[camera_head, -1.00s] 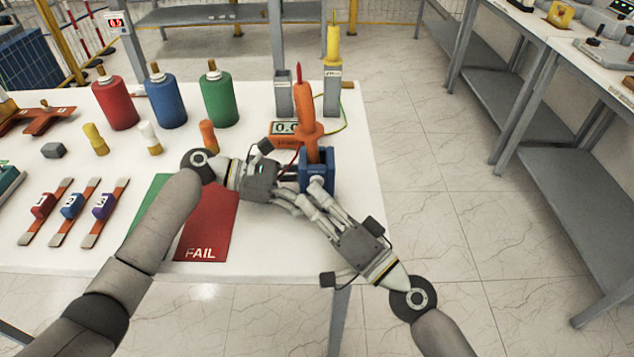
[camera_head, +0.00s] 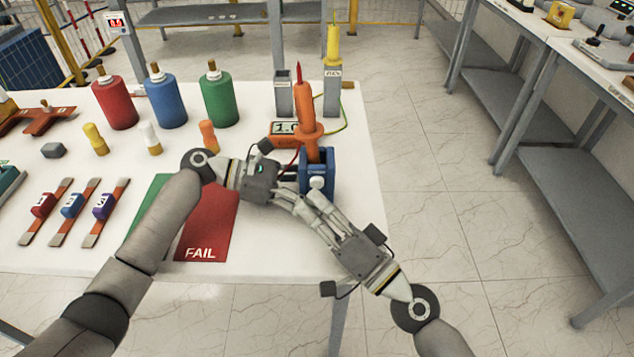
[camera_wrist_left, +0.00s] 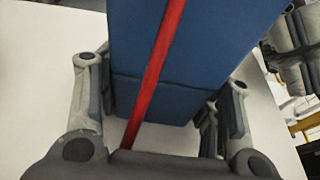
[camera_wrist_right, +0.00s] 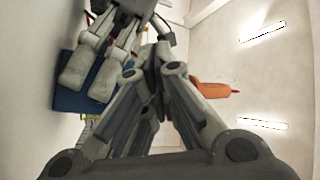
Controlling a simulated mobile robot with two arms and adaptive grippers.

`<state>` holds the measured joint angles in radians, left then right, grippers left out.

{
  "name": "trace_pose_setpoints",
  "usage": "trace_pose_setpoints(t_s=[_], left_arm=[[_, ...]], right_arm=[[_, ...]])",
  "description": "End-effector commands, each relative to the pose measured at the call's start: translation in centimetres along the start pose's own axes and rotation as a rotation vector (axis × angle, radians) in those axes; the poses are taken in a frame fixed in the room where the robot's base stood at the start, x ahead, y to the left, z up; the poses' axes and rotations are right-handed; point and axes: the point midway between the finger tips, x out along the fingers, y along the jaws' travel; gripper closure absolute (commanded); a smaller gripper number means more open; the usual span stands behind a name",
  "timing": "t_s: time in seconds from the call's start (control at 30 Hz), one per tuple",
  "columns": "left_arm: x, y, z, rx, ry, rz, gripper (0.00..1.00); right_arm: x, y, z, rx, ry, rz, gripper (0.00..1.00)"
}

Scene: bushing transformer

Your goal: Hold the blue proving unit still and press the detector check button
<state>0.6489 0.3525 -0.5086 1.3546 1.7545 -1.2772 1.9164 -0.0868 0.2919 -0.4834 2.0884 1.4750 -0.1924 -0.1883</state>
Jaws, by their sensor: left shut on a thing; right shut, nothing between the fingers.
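The blue proving unit (camera_head: 318,168) stands near the table's right edge. The orange detector (camera_head: 306,110) stands upright in its top, red tip upward.
An orange meter (camera_head: 286,132) with a lit display sits behind the unit. Two grey holders (camera_head: 284,98) stand at the back, one with a yellow probe (camera_head: 333,46). A red FAIL mat (camera_head: 208,222) lies left. Red, blue and green bottles stand behind.

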Motion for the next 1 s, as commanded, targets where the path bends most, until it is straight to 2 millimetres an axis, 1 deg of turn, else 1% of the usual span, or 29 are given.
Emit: trace_pose_setpoints(t_s=[0.27,0.6,0.73,1.0], left_arm=[[0.0,0.0,0.0,0.000,-0.001,0.000,0.55],[0.0,0.0,0.0,0.000,-0.001,0.000,0.55],[0.0,0.0,0.0,0.000,-0.001,0.000,0.55],[0.0,0.0,0.0,0.000,-0.001,0.000,0.55]], right_arm=[[-0.3,-0.2,0.3,0.000,-0.001,0.001,1.00],[-2.7,-1.8,2.0,0.001,-0.003,0.002,1.00],[-3.3,-2.3,2.4,0.000,-0.001,0.002,1.00],[-3.5,-2.5,2.6,0.000,0.000,0.001,1.00]])
